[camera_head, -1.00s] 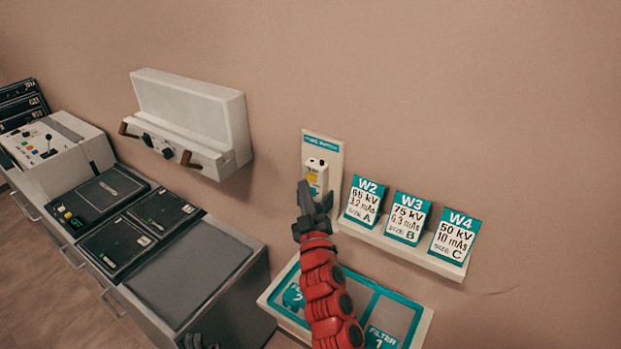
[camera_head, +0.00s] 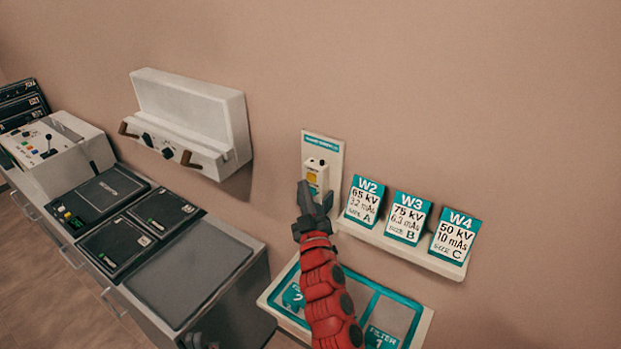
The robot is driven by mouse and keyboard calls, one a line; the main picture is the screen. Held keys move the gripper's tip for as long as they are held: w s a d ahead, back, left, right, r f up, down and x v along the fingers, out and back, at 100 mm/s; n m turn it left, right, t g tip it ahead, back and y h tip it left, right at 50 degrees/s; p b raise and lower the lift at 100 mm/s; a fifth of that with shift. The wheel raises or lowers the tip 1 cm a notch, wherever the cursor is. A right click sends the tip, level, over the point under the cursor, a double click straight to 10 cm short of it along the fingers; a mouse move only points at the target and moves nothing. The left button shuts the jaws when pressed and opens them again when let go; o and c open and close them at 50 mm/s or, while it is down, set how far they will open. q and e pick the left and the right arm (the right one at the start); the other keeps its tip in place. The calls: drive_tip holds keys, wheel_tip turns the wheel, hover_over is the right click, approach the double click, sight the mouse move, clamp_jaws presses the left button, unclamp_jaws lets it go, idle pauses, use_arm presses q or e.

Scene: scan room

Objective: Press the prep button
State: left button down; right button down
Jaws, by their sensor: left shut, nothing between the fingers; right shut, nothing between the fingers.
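The header text is too blurred to read, and I cannot make out a button marked prep. My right gripper (camera_head: 304,187), on the red arm, is shut and empty. Its tips are in front of the lower left of the box and hide part of it; I cannot tell whether they touch. My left gripper (camera_head: 198,342) is shut, only partly in view at the bottom edge by the counter.
A ledge (camera_head: 400,249) to the right holds cards W2, W3 and W4. A teal-framed filter tray (camera_head: 425,322) lies below my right arm. A white wall unit (camera_head: 190,110) with brown handles is at left, above a grey counter (camera_head: 190,283) with black panels and a control console (camera_head: 45,145).

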drive_tip(key=shift+w, duration=0.1)
idle(0.7)
drive_tip(key=shift+w+d, duration=0.25)
drive_tip(key=shift+w, duration=0.05)
drive_tip(key=shift+w+d, duration=0.3)
drive_tip(key=shift+w, duration=0.05)
idle(0.9)
idle(0.3)
drive_tip(key=shift+s+a+b, duration=0.4)
drive_tip(key=shift+s+a, duration=0.15)
drive_tip(key=shift+s, duration=0.2)
drive_tip(key=shift+s+a+b, duration=0.5)
drive_tip(key=shift+s+a, duration=0.25)
drive_tip(key=shift+s, duration=0.25)
drive_tip(key=shift+s+a+b, duration=0.45)
drive_tip(key=shift+s+a, duration=0.25)
drive_tip(key=shift+s, duration=0.3)
